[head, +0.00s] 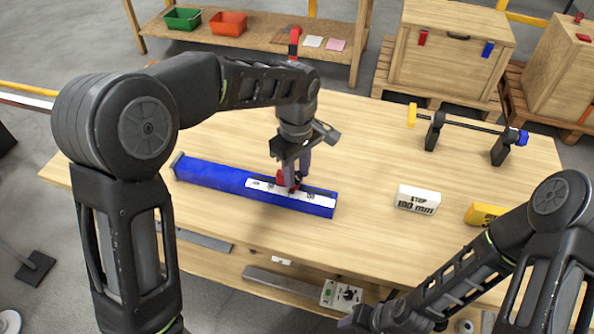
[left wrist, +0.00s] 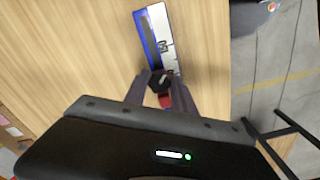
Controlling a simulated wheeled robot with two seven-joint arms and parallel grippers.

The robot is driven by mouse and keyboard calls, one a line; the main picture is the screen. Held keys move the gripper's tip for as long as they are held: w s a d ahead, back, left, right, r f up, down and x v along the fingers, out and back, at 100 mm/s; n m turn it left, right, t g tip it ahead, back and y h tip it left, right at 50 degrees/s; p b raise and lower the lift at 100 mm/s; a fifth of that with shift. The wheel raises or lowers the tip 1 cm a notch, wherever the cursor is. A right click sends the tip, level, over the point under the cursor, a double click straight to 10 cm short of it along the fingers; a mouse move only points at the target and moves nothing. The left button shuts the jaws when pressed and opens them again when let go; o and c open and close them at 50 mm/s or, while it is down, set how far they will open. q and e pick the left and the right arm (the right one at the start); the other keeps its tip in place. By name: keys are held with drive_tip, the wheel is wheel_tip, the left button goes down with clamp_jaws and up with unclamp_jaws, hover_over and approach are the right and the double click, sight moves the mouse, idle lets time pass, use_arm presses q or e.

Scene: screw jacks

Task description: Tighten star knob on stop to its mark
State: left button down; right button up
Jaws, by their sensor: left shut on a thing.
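A blue bar (head: 215,180) lies on the wooden table, with a white scale strip (head: 318,198) with dark marks along its right part. A red stop (head: 283,178) sits on the bar at the strip. My left gripper (head: 291,186) points down over the stop. In the left wrist view its two fingers (left wrist: 160,88) are closed on a dark star knob (left wrist: 158,82), with red of the stop just below it. The blue bar (left wrist: 143,40) and strip (left wrist: 161,40) run up from there. The knob's mark cannot be made out. My right gripper's fingertips cannot be seen.
A white "STEP 100 mm" block (head: 417,200) and a yellow block (head: 484,214) stand on the table right of the bar. A black rod stand (head: 466,126) with yellow and blue ends is at the back right. Table space behind the bar is clear.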

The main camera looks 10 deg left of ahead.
sight(296, 176)
use_arm(q)
drive_tip(key=shift+m, duration=1.1)
drive_tip(key=c, duration=1)
unclamp_jaws()
drive_tip(key=shift+c, duration=0.2)
drive_tip(key=shift+r, duration=3.9)
